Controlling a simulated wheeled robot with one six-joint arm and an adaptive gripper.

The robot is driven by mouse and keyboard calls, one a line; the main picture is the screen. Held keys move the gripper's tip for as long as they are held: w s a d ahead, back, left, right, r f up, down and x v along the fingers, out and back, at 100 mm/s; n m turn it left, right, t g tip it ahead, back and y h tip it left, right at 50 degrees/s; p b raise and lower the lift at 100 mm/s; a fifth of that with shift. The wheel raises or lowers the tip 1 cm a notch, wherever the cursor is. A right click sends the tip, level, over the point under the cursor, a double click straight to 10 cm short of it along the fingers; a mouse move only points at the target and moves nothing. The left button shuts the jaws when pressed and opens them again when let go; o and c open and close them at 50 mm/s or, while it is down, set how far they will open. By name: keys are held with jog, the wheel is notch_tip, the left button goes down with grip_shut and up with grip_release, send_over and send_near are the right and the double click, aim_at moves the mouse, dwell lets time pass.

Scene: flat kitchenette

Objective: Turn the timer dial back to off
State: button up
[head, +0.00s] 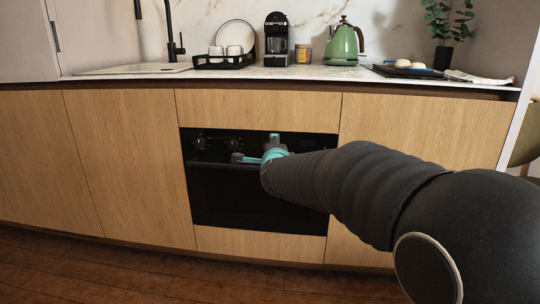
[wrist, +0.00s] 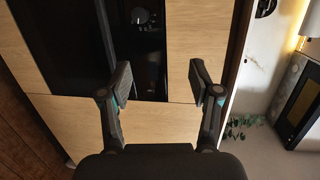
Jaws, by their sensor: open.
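The black built-in oven (head: 235,190) sits in the wooden cabinet front, with its control panel along the top. A left dial (head: 199,141) and a middle dial (head: 234,143) show on the panel; which is the timer is not readable. In the wrist view a round dial (wrist: 140,16) shows at the top, beyond the fingertips. My gripper (head: 257,148) is in front of the panel, right of these dials, and hides part of it. In the wrist view my gripper (wrist: 161,80) has its fingers wide apart with nothing between them. Dial settings are too small to read.
The counter (head: 300,73) above the oven holds a coffee machine (head: 276,40), a green kettle (head: 343,44), a dish rack (head: 225,62) and a plant (head: 446,30). Wooden cabinet fronts (head: 125,150) flank the oven. The floor (head: 100,275) in front shows no objects.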

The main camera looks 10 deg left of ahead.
jog(key=w+a+f+m+t+h+b, duration=0.2)
jog(key=w+a+f+m+h, duration=0.4)
jog(key=f+m, duration=0.25)
jog(key=w+d+p, duration=0.2)
jog(key=w, duration=1.2)
jog(key=shift+r+y, duration=0.15)
jog(key=shift+y, duration=0.25)
jog(key=c, duration=1.1)
